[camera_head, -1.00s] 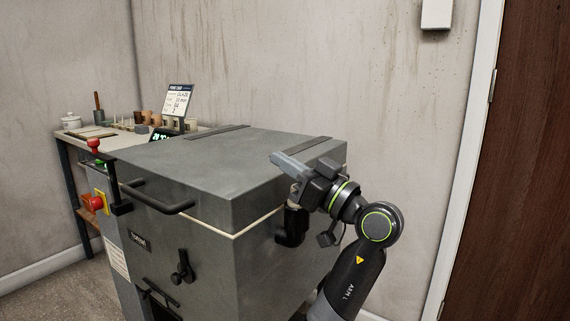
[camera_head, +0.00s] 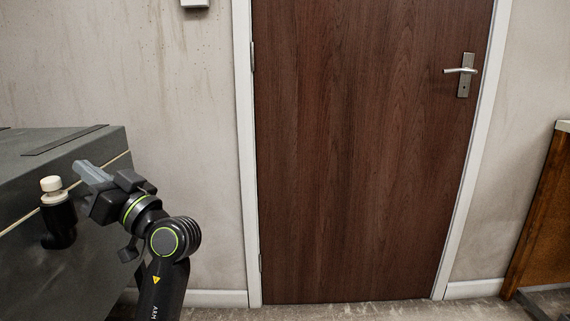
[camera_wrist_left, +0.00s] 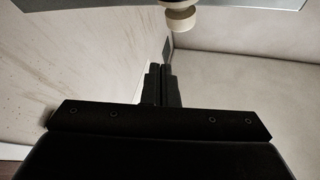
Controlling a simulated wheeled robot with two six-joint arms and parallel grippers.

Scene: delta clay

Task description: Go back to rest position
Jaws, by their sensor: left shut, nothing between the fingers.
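My left gripper (camera_head: 92,173) is at the left of the head view, in front of the grey kiln's right side. Its fingers are together and hold nothing. In the left wrist view the closed fingers (camera_wrist_left: 162,86) point away from the camera. The grey kiln (camera_head: 30,165) is cut off by the left edge of the head view. A black fitting with a cream knob (camera_head: 52,186) sticks out from its side, just left of the gripper in the picture. A cream knob also shows at the top of the left wrist view (camera_wrist_left: 180,18). My right gripper is not in view.
A closed brown door (camera_head: 365,150) with a metal handle (camera_head: 462,70) stands in the pale wall. A wooden cabinet or table (camera_head: 545,215) is at the right edge. The floor before the door looks clear.

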